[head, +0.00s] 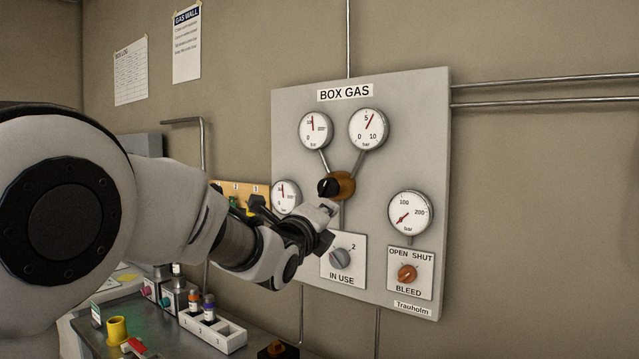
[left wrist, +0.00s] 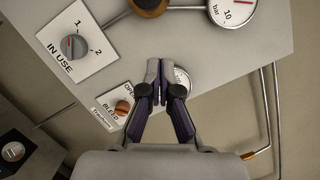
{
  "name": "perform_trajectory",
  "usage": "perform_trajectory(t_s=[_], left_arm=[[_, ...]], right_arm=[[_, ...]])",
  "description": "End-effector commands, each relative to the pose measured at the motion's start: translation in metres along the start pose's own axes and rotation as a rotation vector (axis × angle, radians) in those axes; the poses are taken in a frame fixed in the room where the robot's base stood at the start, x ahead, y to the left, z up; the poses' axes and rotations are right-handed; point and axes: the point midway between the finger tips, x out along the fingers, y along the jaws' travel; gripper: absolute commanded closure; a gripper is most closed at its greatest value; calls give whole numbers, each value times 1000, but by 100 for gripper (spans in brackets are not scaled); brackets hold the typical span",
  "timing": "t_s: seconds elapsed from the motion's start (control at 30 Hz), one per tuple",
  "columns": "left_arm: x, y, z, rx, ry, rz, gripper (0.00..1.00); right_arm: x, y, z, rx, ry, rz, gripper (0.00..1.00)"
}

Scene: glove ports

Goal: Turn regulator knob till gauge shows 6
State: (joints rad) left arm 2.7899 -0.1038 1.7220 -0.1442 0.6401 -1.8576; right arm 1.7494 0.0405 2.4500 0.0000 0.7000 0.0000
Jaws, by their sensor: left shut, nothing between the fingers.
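The regulator on the BOX GAS panel has a brass body (head: 345,185) with a black knob (head: 327,187) facing out. Its body also shows at the top of the left wrist view (left wrist: 148,5). The 0–10 bar gauge (head: 369,129) sits above it; the red needle points up and right, a little past 5, near 6. This gauge is cut off at the top of the left wrist view (left wrist: 237,10). My left gripper (head: 327,238) is below the knob and apart from it, in front of the panel. In the left wrist view its fingers (left wrist: 161,75) are together and empty.
The panel (head: 436,150) also holds an IN USE selector (head: 340,258), an orange BLEED knob (head: 407,273), a 200 bar gauge (head: 409,213) and other gauges. A bench with a white rack (head: 213,333) and a yellow cup (head: 117,330) lies below left. The right wall is clear below the pipes.

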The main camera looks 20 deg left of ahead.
Motion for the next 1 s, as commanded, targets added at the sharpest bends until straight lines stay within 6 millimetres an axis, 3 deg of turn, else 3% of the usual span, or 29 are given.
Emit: perform_trajectory(t_s=[0.4, 0.6, 1.0], left_arm=[[88, -5, 8, -3, -1, -1, 100], [93, -3, 36, -3, -1, 0, 100], [93, 1, 40, -5, 0, 0, 100]], right_arm=[[-50, 0, 0, -1, 1, 0, 60], [-65, 0, 0, 0, 1, 0, 60], [-64, -1, 0, -1, 1, 0, 60]])
